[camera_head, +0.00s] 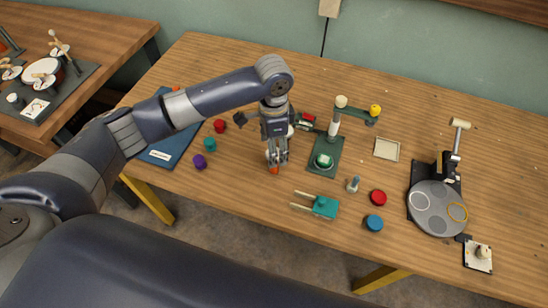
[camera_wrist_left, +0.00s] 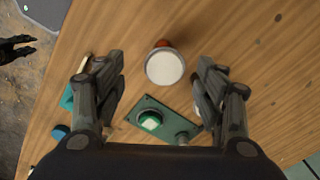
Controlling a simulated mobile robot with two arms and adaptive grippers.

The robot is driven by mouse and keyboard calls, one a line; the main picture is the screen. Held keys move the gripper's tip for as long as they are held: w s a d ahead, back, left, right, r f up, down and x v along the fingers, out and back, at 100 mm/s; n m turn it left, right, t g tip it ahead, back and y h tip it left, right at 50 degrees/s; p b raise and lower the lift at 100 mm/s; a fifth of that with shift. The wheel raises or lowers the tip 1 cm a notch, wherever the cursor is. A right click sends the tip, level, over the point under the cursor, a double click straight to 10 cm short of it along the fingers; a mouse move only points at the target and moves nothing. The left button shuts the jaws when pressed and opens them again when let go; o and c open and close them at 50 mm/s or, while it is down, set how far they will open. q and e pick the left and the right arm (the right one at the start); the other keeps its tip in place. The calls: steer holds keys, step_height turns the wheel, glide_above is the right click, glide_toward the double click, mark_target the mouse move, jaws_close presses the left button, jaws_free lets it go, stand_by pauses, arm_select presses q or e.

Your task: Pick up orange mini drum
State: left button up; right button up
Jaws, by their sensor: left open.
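The orange mini drum (camera_head: 275,170) is on the wooden table, mostly hidden under my left gripper (camera_head: 277,160) in the head view. In the left wrist view, the drum (camera_wrist_left: 165,66) shows its round white top and an orange side. My left gripper (camera_wrist_left: 159,62) is open, with one finger on each side of the drum and visible gaps between. The fingers point down and hold nothing. Dark fingers at the left edge of the wrist view look like my right gripper (camera_wrist_left: 15,48); their opening is unclear.
Purple (camera_head: 200,162) and teal (camera_head: 210,144) drums lie left, beside a blue folder (camera_head: 170,145).

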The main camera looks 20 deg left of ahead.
arm_select(q)
steer(key=shift+w+f+p, duration=0.15)
steer(key=shift+f+p, duration=0.2)
steer(key=shift+f, duration=1)
steer(key=shift+w+f+p, duration=0.15)
steer(key=shift+f+p, duration=0.15)
steer(key=shift+f, duration=1)
steer(key=c, duration=1.2)
